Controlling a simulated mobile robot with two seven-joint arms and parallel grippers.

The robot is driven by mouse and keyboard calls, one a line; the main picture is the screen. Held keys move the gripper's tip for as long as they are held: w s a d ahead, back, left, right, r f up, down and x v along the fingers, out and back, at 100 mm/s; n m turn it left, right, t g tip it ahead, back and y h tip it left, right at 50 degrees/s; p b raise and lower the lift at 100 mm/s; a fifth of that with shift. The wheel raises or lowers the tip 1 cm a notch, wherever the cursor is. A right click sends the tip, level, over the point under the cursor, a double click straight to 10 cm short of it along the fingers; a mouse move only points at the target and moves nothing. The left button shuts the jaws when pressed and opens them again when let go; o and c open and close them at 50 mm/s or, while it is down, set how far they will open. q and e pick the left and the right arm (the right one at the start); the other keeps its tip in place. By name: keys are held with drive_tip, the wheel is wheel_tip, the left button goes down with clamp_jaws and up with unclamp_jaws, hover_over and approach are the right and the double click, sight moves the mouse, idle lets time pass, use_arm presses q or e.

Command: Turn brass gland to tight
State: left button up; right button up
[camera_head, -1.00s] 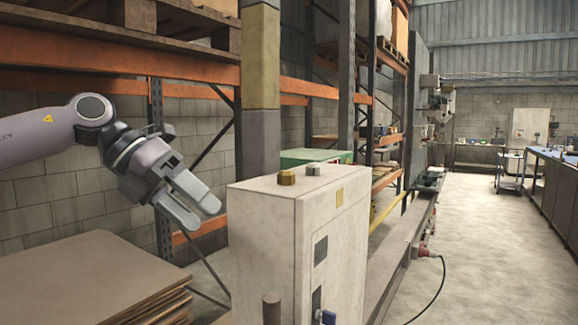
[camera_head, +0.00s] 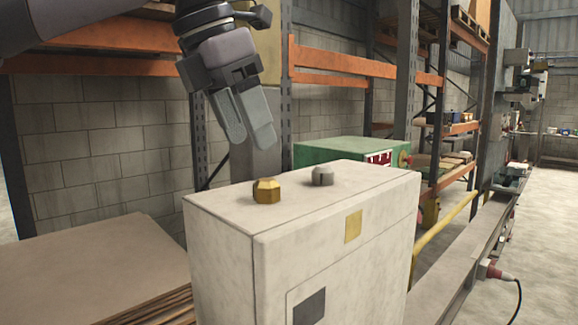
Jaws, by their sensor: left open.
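The brass gland (camera_head: 266,191) is a gold, faceted fitting standing upright on top of a pale grey cabinet (camera_head: 222,262), near its left end. A grey gland (camera_head: 322,175) stands to its right on the same top. My left gripper (camera_head: 250,143) comes in from the upper left and hangs above the cabinet's rear left, fingers pointing down. It is open and empty, a little above and left of the brass gland, apart from it. The gland's tightness cannot be told. My right gripper is not in view.
A stack of brown boards (camera_head: 95,262) lies left of the cabinet. A green box (camera_head: 335,153) with a red and white panel stands behind it. Orange shelving (camera_head: 340,70) and a post rise behind. A red plug (camera_head: 490,270) with a black cable is at the right, beside open floor.

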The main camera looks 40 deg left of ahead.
sight(266, 180)
use_arm(q)
drive_tip(key=shift+x, duration=3.45)
drive_tip(key=c, duration=1)
